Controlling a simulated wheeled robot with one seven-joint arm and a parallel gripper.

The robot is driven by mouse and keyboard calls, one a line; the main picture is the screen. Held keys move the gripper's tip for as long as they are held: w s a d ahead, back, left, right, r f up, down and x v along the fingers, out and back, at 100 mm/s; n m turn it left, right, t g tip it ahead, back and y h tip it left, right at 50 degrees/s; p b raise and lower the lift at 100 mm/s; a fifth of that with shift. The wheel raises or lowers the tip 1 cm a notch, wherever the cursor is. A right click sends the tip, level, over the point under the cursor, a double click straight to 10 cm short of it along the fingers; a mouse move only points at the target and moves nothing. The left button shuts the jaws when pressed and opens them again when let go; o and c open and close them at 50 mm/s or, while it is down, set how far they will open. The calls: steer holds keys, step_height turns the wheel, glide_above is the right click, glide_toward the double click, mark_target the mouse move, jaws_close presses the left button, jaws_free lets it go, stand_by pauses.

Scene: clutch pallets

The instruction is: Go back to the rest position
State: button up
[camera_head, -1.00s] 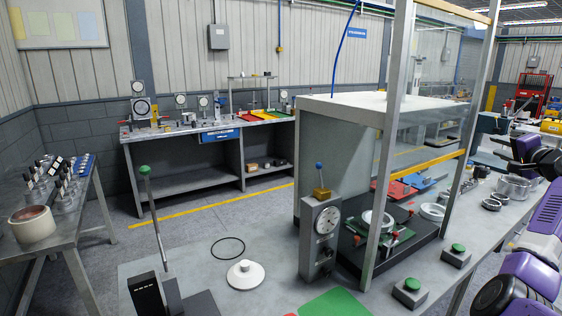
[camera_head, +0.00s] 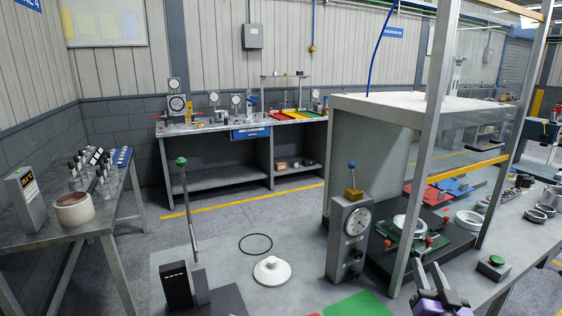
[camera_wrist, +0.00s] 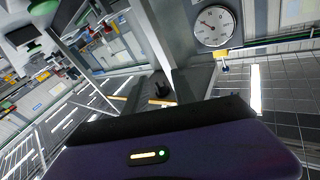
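My gripper (camera_head: 428,272) shows at the bottom right of the head view, beside the front post of the test cabinet. Two grey finger-like parts rise from its purple body, and nothing is seen held between them. Whether they are apart at the tips is too small to tell. In the wrist view a purple and black part of my arm fills the lower half, and the fingers are not clearly seen. The picture there is tilted, with a round dial gauge (camera_wrist: 215,26) at the top right.
A cabinet with a white top (camera_head: 420,106) and metal posts stands right of centre. A gauge box (camera_head: 347,240) stands at its front left corner. A green-knobbed lever (camera_head: 188,200), a white disc (camera_head: 271,270) and a green button box (camera_head: 493,267) are on the near bench.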

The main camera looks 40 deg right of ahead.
steer(key=s+a+f+n+t+y, duration=0.1)
steer(key=s+a+n+t+y, duration=0.2)
steer(key=a, duration=1)
steer(key=s+a+f+n+t+y, duration=0.15)
steer(key=a+n+y, duration=0.3)
steer(key=a, duration=0.95)
steer(key=s+a+f+n+g+y, duration=0.2)
steer(key=s+a+f+n+y, duration=0.2)
steer(key=s+a+y, duration=0.3)
steer(key=s+a+b, duration=0.1)
steer(key=s+a, duration=0.4)
steer(key=a, duration=0.1)
steer(key=shift+s+a+g, duration=0.35)
